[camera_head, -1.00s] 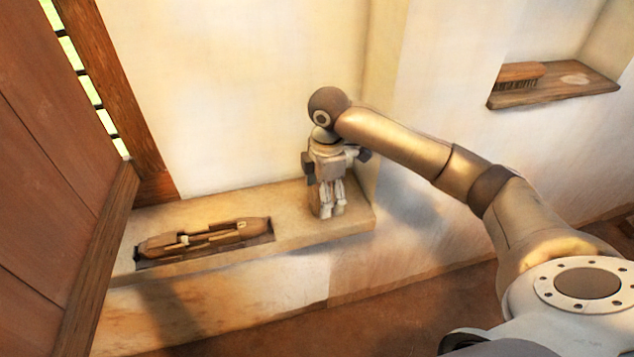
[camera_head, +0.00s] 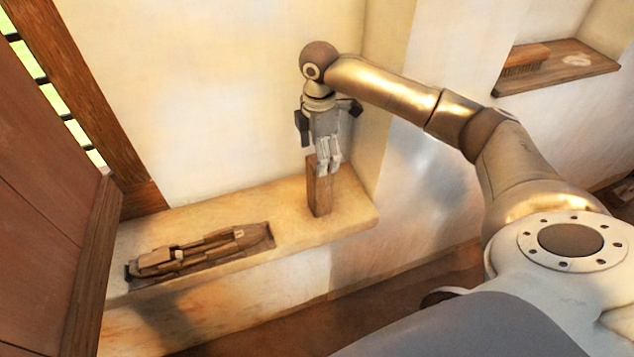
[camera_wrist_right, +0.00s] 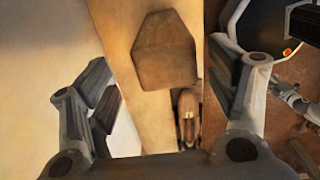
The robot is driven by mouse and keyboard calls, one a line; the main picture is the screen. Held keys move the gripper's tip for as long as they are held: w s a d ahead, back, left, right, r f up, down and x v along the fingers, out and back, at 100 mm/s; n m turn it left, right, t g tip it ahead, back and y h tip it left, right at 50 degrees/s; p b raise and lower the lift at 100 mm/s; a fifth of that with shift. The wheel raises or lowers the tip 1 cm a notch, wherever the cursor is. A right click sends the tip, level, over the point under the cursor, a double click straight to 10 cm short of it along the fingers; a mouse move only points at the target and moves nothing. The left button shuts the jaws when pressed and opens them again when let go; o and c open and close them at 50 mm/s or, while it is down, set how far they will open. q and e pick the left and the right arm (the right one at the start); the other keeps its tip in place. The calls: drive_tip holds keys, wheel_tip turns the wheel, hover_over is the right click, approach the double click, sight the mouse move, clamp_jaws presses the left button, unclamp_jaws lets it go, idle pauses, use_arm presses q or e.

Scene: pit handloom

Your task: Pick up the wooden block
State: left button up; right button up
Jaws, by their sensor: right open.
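The wooden block (camera_head: 318,192) is a plain brown upright post on the pale ledge, near its right end. My right gripper (camera_head: 328,169) hangs over the block with its fingers pointing down, near the block's top. The fingers partly hide the block's upper right side in the head view. In the right wrist view the block (camera_wrist_right: 165,52) shows beyond the fingers, and the right gripper (camera_wrist_right: 172,100) is open with nothing between its fingers. The block rests on the ledge. My left gripper is not in view.
A wall rises behind and right of the block. A brush (camera_head: 527,60) lies on a wooden shelf (camera_head: 555,78) at upper right. A wooden door (camera_head: 45,200) stands at left.

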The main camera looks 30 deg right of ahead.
sight(319, 186)
drive_tip(key=shift+s+f, duration=0.1)
drive_tip(key=shift+f, duration=1.05)
wheel_tip(319, 186, down, 5)
drive_tip(key=shift+s+a+r+p, duration=0.1)
drive_tip(key=shift+s+r+p, duration=0.05)
drive_tip(key=shift+p, duration=0.3)
drive_tip(key=c, duration=0.9)
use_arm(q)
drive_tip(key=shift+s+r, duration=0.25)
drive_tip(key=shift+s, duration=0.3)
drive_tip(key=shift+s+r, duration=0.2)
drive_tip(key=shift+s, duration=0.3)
use_arm(e)
drive_tip(key=c, duration=0.4)
drive_tip(key=shift+r, duration=0.15)
